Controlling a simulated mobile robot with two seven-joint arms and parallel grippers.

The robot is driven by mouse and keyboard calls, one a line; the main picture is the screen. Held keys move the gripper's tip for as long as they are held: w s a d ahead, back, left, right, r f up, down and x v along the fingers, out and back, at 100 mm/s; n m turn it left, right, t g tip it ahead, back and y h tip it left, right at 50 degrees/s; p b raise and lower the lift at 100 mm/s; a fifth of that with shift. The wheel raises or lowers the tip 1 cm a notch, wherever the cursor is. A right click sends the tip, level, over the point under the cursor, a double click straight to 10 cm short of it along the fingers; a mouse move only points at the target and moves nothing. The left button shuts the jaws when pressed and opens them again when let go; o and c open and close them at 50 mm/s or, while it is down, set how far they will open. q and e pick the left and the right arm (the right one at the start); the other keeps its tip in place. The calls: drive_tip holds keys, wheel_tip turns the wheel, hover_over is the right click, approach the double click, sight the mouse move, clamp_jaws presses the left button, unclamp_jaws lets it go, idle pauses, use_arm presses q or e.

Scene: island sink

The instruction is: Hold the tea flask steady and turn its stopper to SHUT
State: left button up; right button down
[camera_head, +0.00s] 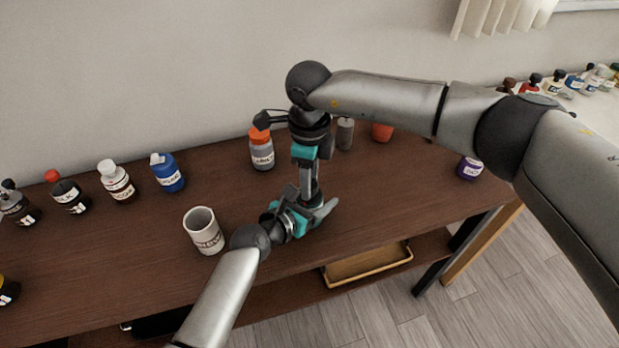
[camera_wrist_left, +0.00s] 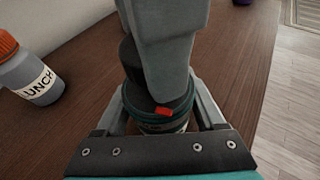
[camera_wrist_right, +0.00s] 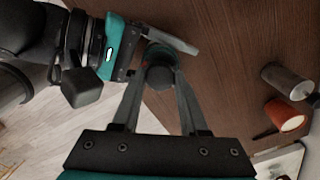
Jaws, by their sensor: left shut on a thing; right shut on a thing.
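The tea flask (camera_wrist_left: 160,127) stands between my left gripper's fingers in the left wrist view. A teal ring with a red mark runs around its top. The dark stopper (camera_wrist_left: 177,94) sits above the ring, partly covered by a finger of my right gripper; it also shows from above in the right wrist view (camera_wrist_right: 158,77). My left gripper (camera_head: 318,212) is shut on the flask from the front. My right gripper (camera_head: 312,197) points down from above and is shut on the stopper. In the head view the grippers hide most of the flask. Shut lettering cannot be read.
A grey mug (camera_head: 205,237) stands left of the flask. An orange-capped LUNCH bottle (camera_head: 262,154) is close behind it. A grey canister (camera_head: 345,134) and an orange cup (camera_head: 381,132) are further back. Several bottles stand at the left. The counter's front edge is near.

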use_arm(q)
drive_tip(key=shift+f, duration=0.1)
use_arm(e)
drive_tip(key=shift+c, duration=2)
unclamp_jaws()
wheel_tip(320, 180, up, 12)
use_arm(q)
drive_tip(key=o, duration=1.5)
drive_tip(key=shift+c, duration=0.2)
